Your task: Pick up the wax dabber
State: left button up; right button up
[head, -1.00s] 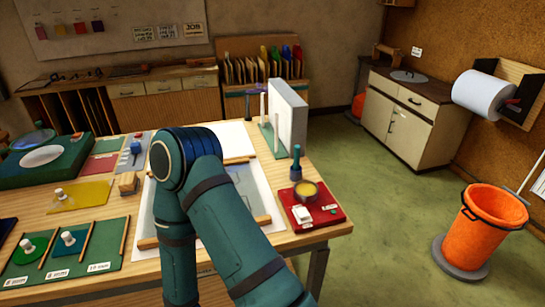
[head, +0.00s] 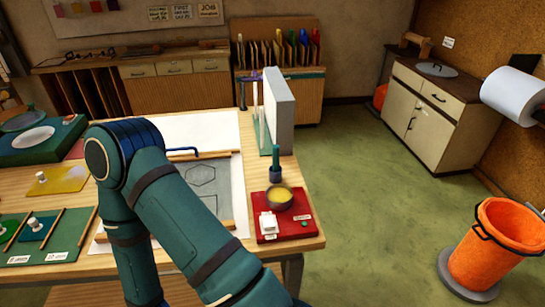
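A slim upright tool with a teal handle (head: 276,156) stands in a dark blue base at the table's right side, just behind the red tray (head: 296,236). It may be the wax dabber, but I cannot tell for sure. On the tray are a bowl of yellow wax (head: 279,197) and a small white block (head: 268,223). One of my teal arms crosses the front of the table, bent at an elbow on the left. Neither gripper shows. The arm hides part of the table's middle.
A grey upright block (head: 281,108) stands behind the tool. A pattern sheet (head: 203,180) with wooden strips lies left of the tray. A dark blue bent rod (head: 184,151) lies at its back. The floor to the right is clear up to an orange bin (head: 487,243).

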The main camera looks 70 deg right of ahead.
aim_at(276, 148)
jog(key=k+l+u, duration=0.35)
jog(key=k+l, duration=0.25)
jog(key=l, duration=0.15)
jog(key=k+l+u, duration=0.1)
jog(key=k+l, duration=0.6)
